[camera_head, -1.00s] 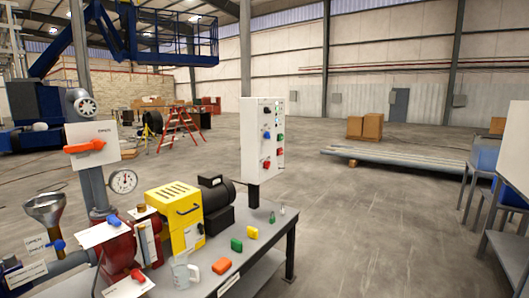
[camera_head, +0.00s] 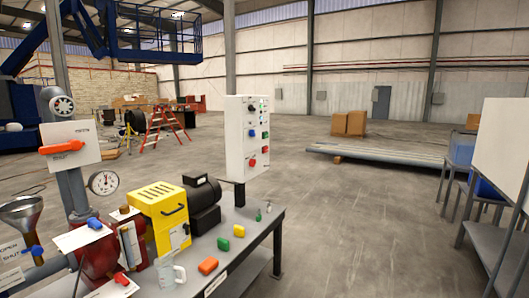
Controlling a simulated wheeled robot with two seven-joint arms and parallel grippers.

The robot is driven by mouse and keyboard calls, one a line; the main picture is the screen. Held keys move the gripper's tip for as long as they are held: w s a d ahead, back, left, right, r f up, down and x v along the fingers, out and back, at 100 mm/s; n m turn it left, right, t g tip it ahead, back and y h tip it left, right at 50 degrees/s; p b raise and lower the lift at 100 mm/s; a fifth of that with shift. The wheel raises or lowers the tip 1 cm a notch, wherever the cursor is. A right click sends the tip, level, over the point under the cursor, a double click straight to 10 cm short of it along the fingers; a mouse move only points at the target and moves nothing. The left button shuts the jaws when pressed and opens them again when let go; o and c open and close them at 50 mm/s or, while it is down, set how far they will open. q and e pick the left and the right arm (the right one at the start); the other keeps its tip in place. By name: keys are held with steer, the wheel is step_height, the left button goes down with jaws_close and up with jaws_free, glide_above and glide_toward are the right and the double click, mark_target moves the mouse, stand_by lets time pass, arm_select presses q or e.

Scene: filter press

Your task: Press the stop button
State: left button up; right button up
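A white control panel (camera_head: 235,137) stands upright on a dark post at the back right corner of the workbench. Its front carries small coloured controls. A red button (camera_head: 252,162) sits low on the panel, a blue control (camera_head: 250,134) sits above it, and a green one (camera_head: 265,134) is to the right. The labels are too small to read, so I cannot tell for sure which control is the stop button. Neither of my grippers is in view.
The workbench (camera_head: 262,226) holds a yellow machine (camera_head: 158,212), a black motor (camera_head: 203,204), a clear jug (camera_head: 170,272) and small coloured blocks, including an orange one (camera_head: 208,265). A pressure gauge (camera_head: 104,183) is at left. Open floor (camera_head: 360,220) lies right of the bench.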

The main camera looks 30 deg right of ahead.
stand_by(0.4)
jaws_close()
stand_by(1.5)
